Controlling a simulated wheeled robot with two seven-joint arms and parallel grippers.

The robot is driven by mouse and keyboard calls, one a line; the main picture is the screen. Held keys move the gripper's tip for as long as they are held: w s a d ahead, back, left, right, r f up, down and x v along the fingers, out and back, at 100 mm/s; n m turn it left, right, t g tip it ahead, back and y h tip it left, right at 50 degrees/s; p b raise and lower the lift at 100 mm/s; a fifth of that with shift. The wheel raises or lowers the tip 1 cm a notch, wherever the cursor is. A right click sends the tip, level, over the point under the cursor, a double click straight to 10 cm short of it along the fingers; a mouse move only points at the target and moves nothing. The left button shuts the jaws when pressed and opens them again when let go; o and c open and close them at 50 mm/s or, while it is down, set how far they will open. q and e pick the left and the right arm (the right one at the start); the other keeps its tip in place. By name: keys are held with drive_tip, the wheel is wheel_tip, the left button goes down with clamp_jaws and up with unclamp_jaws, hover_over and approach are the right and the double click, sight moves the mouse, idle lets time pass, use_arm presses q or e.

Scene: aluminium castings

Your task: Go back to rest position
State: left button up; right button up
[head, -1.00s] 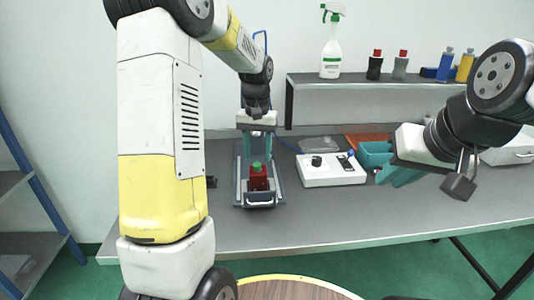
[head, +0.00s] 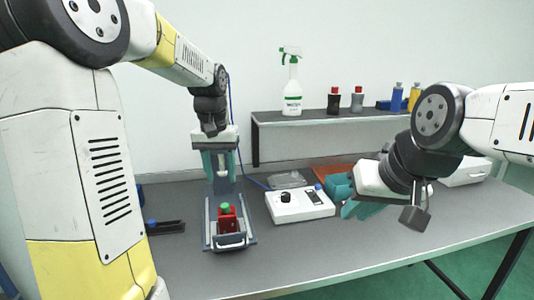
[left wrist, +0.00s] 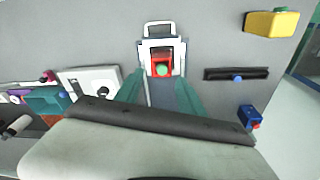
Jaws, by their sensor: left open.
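My left gripper (head: 217,176) is open and empty, hanging with its teal fingers pointing down above and behind a grey fixture (head: 230,243). A red part with a green top (head: 227,218) sits in that fixture.
A white control box (head: 300,205) stands right of the fixture, and a teal bin (head: 339,186) is behind my right gripper. A raised shelf (head: 330,117) holds a spray bottle (head: 292,85) and several small bottles. A dark bar (head: 166,227) lies left of the fixture. The front bench is clear.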

use_arm(q)
drive_tip(key=s+d+r+t+h, duration=0.1)
drive_tip(key=s+t, duration=0.1)
drive_tip(key=s, duration=0.8)
drive_tip(key=s+d+r+t, duration=0.1)
drive_tip(key=s+r+t, duration=0.1)
drive_tip(key=s, duration=0.8)
drive_tip(key=shift+t+h, duration=0.4)
drive_tip(key=shift+t, duration=0.1)
drive_tip(key=shift+r, duration=0.1)
